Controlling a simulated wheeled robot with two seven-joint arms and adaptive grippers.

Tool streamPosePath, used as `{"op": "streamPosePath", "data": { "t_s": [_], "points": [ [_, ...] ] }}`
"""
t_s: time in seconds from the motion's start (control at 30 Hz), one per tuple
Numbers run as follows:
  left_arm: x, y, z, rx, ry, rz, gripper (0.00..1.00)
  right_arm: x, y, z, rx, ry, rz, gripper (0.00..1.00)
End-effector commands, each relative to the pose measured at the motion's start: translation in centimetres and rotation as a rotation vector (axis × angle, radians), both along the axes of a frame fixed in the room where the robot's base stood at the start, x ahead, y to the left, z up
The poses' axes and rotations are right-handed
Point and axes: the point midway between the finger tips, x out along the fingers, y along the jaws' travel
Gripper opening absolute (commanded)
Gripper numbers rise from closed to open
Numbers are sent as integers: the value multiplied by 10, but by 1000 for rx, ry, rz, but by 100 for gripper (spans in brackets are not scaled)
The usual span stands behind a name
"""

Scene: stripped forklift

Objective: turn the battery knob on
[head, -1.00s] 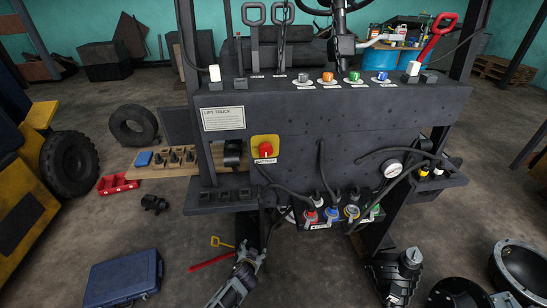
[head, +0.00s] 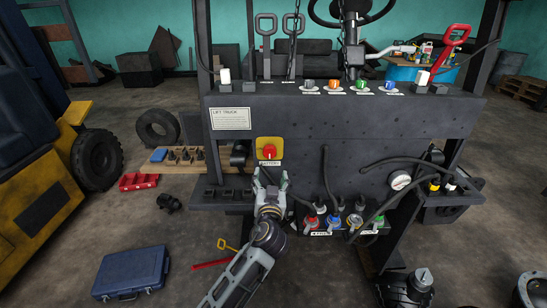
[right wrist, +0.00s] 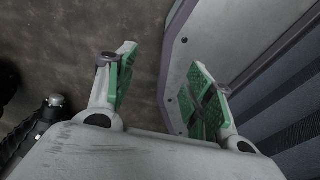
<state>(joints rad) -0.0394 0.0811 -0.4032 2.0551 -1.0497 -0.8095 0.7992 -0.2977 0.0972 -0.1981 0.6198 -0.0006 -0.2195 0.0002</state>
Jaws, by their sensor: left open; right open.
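The battery knob (head: 269,152) is red and sits on a yellow square plate, with a label below it, on the left part of the dark forklift panel (head: 340,118). My left gripper (head: 270,180) is just below the knob in the head view, pointing up toward it. Its fingers are apart and empty; I cannot tell its exact distance from the panel. My right gripper (right wrist: 160,85) shows in the right wrist view with its green-padded fingers wide apart and nothing between them. I cannot make it out in the head view.
Coloured buttons (head: 334,86) line the panel top. Below the panel are several coloured connectors (head: 333,220) with black cables and a gauge (head: 400,180). A wooden board (head: 160,168) sticks out left. A blue case (head: 130,272) lies on the floor.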

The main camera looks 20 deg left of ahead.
Motion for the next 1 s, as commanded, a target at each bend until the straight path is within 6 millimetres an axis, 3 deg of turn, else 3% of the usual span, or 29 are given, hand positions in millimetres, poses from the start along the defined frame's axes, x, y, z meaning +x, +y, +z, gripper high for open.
{"op": "streamPosePath", "data": {
  "t_s": [0.1,0.57,1.0],
  "points": [
    [-2,1,9,-3,-17,7,67,0,2,-1,2,-1,-1,53],
    [1,2,9,-3,-15,6,67,0,21,0,22,0,-6,53],
    [33,11,10,-1,-17,5,67,-1,10,9,10,1,-2,53]
  ]
}}
